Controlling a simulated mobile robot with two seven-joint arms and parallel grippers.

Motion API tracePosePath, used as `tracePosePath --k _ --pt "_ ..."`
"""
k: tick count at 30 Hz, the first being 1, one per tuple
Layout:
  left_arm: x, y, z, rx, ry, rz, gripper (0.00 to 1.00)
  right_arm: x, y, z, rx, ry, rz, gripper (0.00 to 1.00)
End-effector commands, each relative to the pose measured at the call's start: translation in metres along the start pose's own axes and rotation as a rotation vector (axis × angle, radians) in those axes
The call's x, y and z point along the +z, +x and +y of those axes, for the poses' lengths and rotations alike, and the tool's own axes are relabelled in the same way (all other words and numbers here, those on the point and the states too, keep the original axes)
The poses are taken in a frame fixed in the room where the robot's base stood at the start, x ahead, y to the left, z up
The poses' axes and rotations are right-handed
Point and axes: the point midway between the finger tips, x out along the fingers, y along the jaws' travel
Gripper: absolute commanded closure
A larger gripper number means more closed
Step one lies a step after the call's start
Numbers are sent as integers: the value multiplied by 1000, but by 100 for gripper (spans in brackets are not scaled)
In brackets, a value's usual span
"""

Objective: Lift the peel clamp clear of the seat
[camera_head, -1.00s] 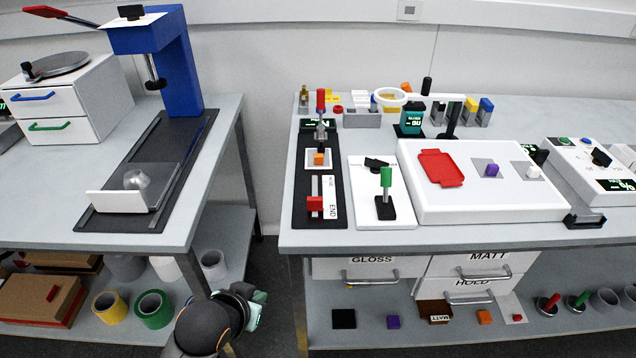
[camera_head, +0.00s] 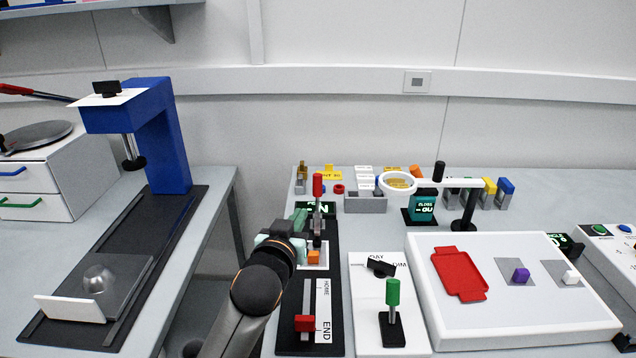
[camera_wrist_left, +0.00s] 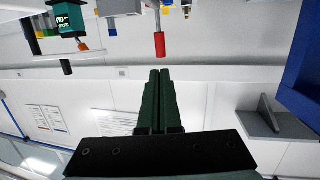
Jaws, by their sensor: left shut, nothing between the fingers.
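A grey upright piece with a red handle (camera_head: 317,186) stands at the back of a black fixture (camera_head: 287,345); it looks like the peel clamp. Its foot and seat are partly hidden by my left gripper. My left gripper (camera_head: 300,216) is shut and empty, just left of the upright piece. In the wrist view the shut green fingertips (camera_wrist_left: 160,72) point at the red handle (camera_wrist_left: 159,44), with a small gap in the picture; depth is unclear. An orange block (camera_head: 314,257) sits on a white plate in front of the upright. My right gripper is not in view.
A red slider (camera_head: 305,323) sits near END on the same fixture. A green-handled lever (camera_head: 392,293) stands on a white panel to the right. A ring lens (camera_head: 398,182) on a stand is behind right. A blue press (camera_head: 160,140) stands on the left bench.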

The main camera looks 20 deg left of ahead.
Motion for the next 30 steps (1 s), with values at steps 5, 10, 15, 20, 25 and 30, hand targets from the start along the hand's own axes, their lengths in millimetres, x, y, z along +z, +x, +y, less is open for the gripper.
tracePosePath --k 5,10,15,20,25,30 --pt "0 15 0 -1 2 0 100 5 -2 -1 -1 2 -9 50" --pt "0 42 0 -1 2 0 100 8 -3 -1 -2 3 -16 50" --pt "0 69 0 -1 2 -1 100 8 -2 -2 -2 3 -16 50" --pt "0 92 0 0 2 -1 100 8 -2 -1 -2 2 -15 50" --pt "0 115 0 -1 2 -1 100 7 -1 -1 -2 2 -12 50" --pt "0 130 0 0 1 0 100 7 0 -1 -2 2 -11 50"
